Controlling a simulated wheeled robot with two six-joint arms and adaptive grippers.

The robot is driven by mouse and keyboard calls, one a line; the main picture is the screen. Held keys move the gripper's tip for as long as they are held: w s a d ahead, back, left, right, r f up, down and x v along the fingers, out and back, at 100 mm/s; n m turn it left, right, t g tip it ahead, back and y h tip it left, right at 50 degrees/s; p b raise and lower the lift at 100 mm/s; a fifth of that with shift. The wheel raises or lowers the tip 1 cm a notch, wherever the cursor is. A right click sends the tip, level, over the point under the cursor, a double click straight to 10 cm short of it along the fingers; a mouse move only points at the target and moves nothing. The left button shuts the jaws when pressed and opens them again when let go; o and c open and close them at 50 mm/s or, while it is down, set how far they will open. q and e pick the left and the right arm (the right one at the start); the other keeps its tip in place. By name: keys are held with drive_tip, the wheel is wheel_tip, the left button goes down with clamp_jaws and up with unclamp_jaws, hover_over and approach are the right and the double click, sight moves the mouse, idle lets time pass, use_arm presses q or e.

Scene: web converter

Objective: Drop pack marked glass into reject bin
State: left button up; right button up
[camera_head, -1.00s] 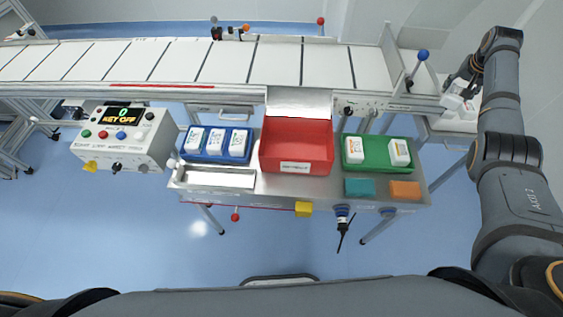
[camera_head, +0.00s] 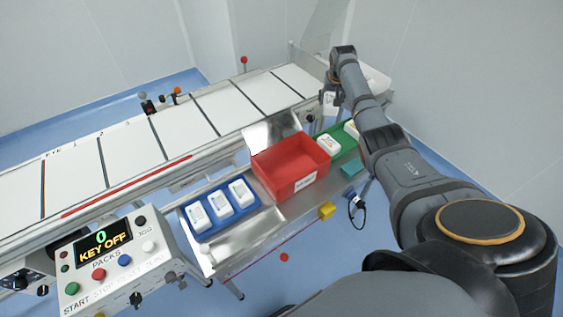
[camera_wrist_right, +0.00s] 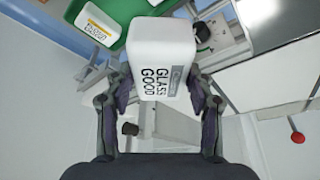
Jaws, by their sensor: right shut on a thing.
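A white pack (camera_wrist_right: 161,62) is held between the fingers of my right gripper (camera_wrist_right: 158,88); its dark print reads "GLASS" and "GOOD" in the wrist view. In the head view my right gripper (camera_head: 335,92) is at the end of the conveyor, beyond the green tray, with the arm partly in front. The held pack (camera_head: 330,101) shows small there. The open red bin (camera_head: 291,180) looks empty and carries a white label too small to read. It is left of and nearer than the gripper. My left gripper is not in view.
A green tray (camera_head: 340,136) with white packs (camera_head: 328,145) is right of the red bin. A blue tray (camera_head: 228,229) holds three white packs. The conveyor (camera_head: 190,126) runs behind, and the control box (camera_head: 112,257), reading "KEY OFF", is front left.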

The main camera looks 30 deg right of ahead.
drive_tip(key=s+a+n+y+p, duration=0.1)
drive_tip(key=s+a+n+p, duration=0.3)
drive_tip(key=a+p, duration=1.15)
use_arm(q)
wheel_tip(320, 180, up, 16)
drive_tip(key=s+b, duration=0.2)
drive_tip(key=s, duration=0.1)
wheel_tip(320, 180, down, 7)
drive_tip(key=b, duration=0.7)
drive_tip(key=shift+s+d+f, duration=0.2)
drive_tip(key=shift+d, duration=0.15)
use_arm(e)
drive_tip(key=s+a+f+m, duration=0.1)
drive_tip(key=a+f, duration=0.2)
drive_tip(key=f, duration=0.3)
drive_tip(key=shift+s+a, duration=0.25)
drive_tip(key=shift+a, duration=0.1)
drive_tip(key=o, duration=1.2)
drive_tip(key=shift+s+t, duration=0.1)
drive_tip(key=shift+t, duration=0.2)
drive_tip(key=shift+c, duration=0.2)
drive_tip(key=shift+o, duration=0.9)
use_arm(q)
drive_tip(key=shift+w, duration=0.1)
